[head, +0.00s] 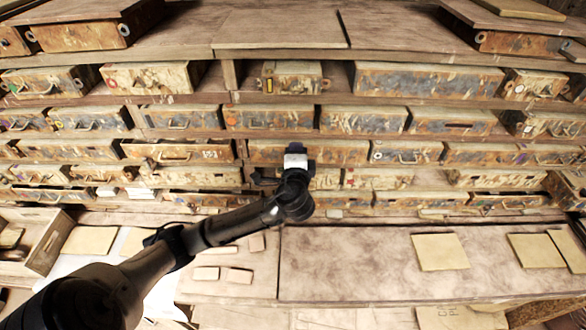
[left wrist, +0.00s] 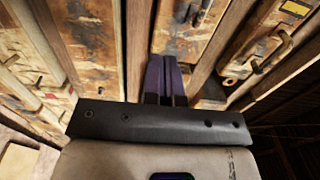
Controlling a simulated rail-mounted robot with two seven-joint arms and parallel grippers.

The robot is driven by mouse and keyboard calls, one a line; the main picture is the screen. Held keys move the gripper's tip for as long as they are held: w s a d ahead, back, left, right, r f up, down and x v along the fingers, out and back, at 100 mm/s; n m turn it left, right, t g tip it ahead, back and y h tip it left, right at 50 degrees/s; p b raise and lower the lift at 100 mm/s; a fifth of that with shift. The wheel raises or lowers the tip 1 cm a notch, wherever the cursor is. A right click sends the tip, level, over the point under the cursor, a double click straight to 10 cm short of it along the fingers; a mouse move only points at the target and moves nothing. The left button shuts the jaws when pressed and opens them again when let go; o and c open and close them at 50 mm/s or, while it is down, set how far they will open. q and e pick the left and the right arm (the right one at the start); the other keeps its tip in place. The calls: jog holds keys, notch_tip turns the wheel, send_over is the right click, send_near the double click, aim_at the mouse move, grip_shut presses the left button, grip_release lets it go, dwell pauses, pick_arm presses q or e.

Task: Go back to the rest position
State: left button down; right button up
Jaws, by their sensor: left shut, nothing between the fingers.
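My left arm reaches in from the lower left of the head view, over the workbench (head: 350,260). My left gripper (head: 294,150) is in front of the middle of the drawer wall, and its fingers are hard to make out there. In the left wrist view the two purple fingers of my left gripper (left wrist: 167,76) lie side by side, shut and empty. They point at the worn drawer fronts (left wrist: 188,30). I cannot tell whether they touch one. My right gripper is in neither view.
Rows of rusty drawers (head: 430,80) fill the back. Square tan tiles (head: 440,251) lie on the right of the bench, and small pinkish tiles (head: 240,275) lie near my left arm. A wooden tray (head: 45,245) stands at the left. The bench middle is clear.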

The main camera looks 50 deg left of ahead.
pick_arm(q)
jog(key=b+v, duration=0.2)
jog(key=v, duration=0.6)
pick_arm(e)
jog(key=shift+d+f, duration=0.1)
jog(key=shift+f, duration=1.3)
pick_arm(q)
jog(key=s+d+f+n+g+h+p, duration=0.15)
jog(key=s+d+f+n+h, duration=0.25)
jog(key=d+f+h, duration=0.55)
jog(key=s+d+f+g+h+p, duration=0.1)
jog(key=s+d+f+g, duration=0.1)
jog(key=s, duration=0.5)
jog(key=s+d+f+n+g+h+p, duration=0.1)
jog(key=s+d+f+g+h, duration=0.1)
jog(key=s+f, duration=0.3)
jog(key=s+d+f+g+h+p, duration=0.1)
jog(key=s+d+f+g+p, duration=0.1)
jog(key=s, duration=0.7)
notch_tip(320, 180, down, 2)
jog(key=shift+d+f+n+h, duration=0.1)
jog(key=shift+d+n+h, duration=0.3)
jog(key=shift+d, duration=0.35)
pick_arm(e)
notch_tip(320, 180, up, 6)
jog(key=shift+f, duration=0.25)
